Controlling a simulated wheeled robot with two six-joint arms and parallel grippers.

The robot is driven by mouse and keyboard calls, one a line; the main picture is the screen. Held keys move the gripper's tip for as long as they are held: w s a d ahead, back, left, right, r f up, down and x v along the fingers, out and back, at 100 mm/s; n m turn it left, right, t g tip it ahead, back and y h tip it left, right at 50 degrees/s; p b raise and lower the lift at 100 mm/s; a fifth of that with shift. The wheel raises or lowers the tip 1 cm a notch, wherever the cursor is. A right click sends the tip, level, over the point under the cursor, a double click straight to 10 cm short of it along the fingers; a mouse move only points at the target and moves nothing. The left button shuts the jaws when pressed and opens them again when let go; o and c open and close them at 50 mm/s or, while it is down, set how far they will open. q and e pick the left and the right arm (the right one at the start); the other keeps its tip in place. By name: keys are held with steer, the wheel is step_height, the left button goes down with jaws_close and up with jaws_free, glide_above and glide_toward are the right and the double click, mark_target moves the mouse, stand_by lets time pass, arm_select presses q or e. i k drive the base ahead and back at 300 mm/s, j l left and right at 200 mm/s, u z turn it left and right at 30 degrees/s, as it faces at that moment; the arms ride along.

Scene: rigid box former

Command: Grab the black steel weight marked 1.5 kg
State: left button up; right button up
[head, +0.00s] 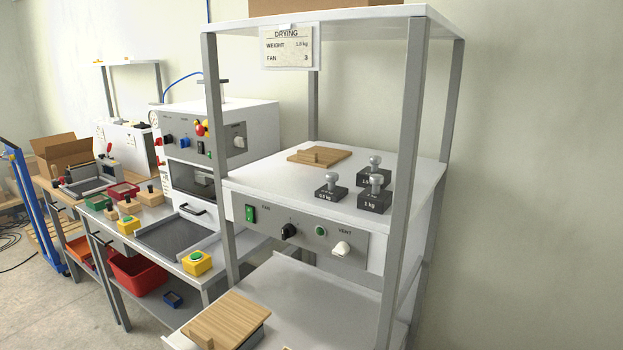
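Three black steel weights with silver knobs stand upright on the white top of the drying unit. The back weight (364,179) has a label starting with "1."; the rest of it is hidden by the knob of the front weight, so I cannot fully read it. The front right weight (374,201) is marked 1 kg. The left weight (328,194) seems marked 0.5 kg. The weights stand close together, near the right front post. Neither of my grippers is in view.
A wooden board (319,156) with a handle lies left of the weights. Grey frame posts (404,170) and an upper shelf (340,14) surround them. A "DRYING" sign (287,48) hangs above. Another wooden board (228,318) lies on the lower surface. A bench with machines stands left.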

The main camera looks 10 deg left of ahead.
mark_target(363, 177)
steer(key=j+z, duration=0.25)
steer(key=z, duration=0.15)
steer(key=k+j+z, duration=0.1)
steer(key=z, duration=0.3)
steer(key=k+j+z, duration=0.1)
steer(key=j+z, duration=0.15)
steer(key=z, duration=0.15)
